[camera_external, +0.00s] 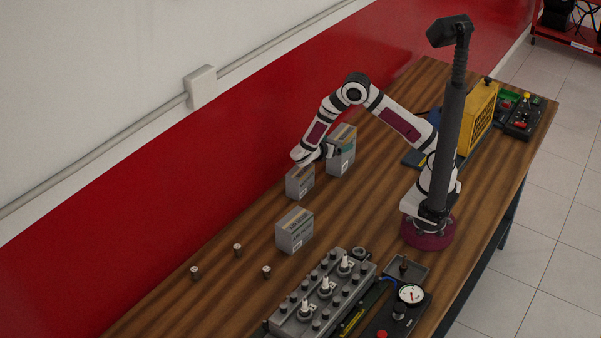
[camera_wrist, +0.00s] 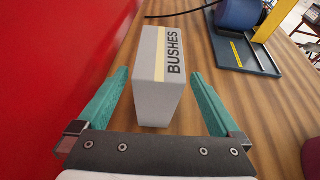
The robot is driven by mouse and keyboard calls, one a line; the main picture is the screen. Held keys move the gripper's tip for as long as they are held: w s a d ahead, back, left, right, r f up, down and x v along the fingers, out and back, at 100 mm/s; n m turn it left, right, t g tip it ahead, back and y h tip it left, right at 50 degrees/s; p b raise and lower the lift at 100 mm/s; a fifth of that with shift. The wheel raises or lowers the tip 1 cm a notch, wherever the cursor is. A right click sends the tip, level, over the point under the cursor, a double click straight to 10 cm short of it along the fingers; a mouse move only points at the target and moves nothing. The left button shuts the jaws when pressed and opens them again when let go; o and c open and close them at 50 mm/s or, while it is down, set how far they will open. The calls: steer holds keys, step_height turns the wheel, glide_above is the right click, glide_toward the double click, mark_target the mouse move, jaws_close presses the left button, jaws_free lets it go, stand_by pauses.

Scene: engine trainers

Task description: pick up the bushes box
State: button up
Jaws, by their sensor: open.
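The bushes box (camera_wrist: 152,95) is a grey box with a yellow stripe and the word BUSHES on top, in the middle of the wrist view. In the external view it appears to be the taller grey box (camera_external: 340,162) near the red wall. My gripper (camera_wrist: 160,76) is open, with one teal finger on each side of the box. Gaps show between the fingers and the box sides, so it is not gripped. In the external view my gripper (camera_external: 332,150) reaches level at the box, partly covering it.
Two other grey boxes, one under my wrist (camera_external: 300,182) and one nearer (camera_external: 294,231), stand on the wooden table (camera_external: 225,290). Several small metal parts (camera_external: 238,250) and an engine block (camera_external: 325,290) lie toward the front. The red wall (camera_wrist: 55,60) is close on the left. A blue-and-yellow stand (camera_wrist: 245,52) is right.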

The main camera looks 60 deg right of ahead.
steer(key=x, duration=0.5)
steer(key=shift+w+d+f, duration=0.1)
steer(key=shift+d+f, duration=0.05)
steer(key=shift+f, duration=0.05)
jaws_close()
